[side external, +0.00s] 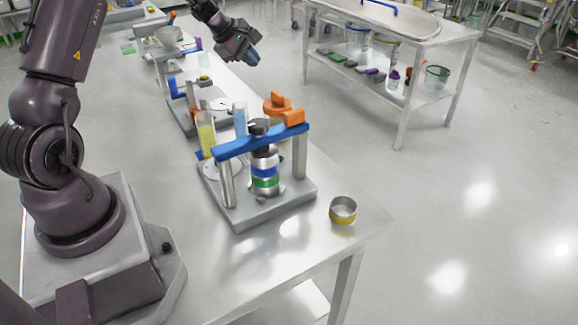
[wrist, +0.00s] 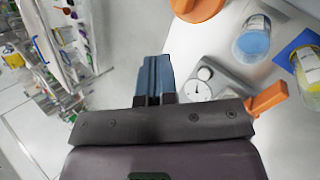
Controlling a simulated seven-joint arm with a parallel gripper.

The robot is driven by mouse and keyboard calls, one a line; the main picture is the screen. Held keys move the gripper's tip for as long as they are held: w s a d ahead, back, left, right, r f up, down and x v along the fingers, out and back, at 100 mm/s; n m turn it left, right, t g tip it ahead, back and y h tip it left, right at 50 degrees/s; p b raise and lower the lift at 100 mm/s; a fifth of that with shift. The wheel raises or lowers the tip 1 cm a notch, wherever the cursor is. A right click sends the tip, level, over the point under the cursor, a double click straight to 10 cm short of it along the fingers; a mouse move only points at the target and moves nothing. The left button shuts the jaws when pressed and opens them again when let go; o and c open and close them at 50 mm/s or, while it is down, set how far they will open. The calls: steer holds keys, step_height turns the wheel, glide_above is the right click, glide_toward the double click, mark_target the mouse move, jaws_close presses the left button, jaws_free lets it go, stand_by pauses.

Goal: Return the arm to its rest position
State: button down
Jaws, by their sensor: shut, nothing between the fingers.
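My gripper (side external: 252,58) is in the air above the far part of the steel bench (side external: 268,252), at the top of the side external view. Its blue-grey fingers are together and hold nothing. In the wrist view the shut fingers (wrist: 154,78) point up the picture, with a dial gauge (wrist: 197,92) to their right and the floor to their left. The rest position is not marked in either view.
A fixture with a blue bar (side external: 232,146) and banded cylinder (side external: 265,172) stands at the near end, beside yellow (side external: 206,135) and blue (side external: 240,118) cylinders. A brass-coloured ring (side external: 343,210) lies near the corner. A second table (side external: 400,38) stands across an open aisle.

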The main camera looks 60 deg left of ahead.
steer(key=s+d+r+m, duration=0.3)
steer(key=d+r+m, duration=0.15)
steer(key=d, duration=0.25)
steer(key=s+d+r+m+g+h, duration=0.1)
steer(key=s+d+r+m, duration=0.1)
steer(key=d+r+m, duration=0.45)
steer(key=s+d+r+m, duration=0.1)
steer(key=s+d+r, duration=0.2)
steer(key=d, duration=0.5)
steer(key=s+d+m, duration=0.4)
steer(key=s+m, duration=0.1)
steer(key=s, duration=0.3)
steer(key=s+d+m+y, duration=0.1)
steer(key=s+d+m, duration=0.4)
steer(key=s, duration=0.3)
steer(key=shift+r+m+g, duration=0.25)
steer(key=shift+m+g, duration=0.05)
steer(key=shift+m, duration=0.2)
steer(key=shift+s, duration=0.1)
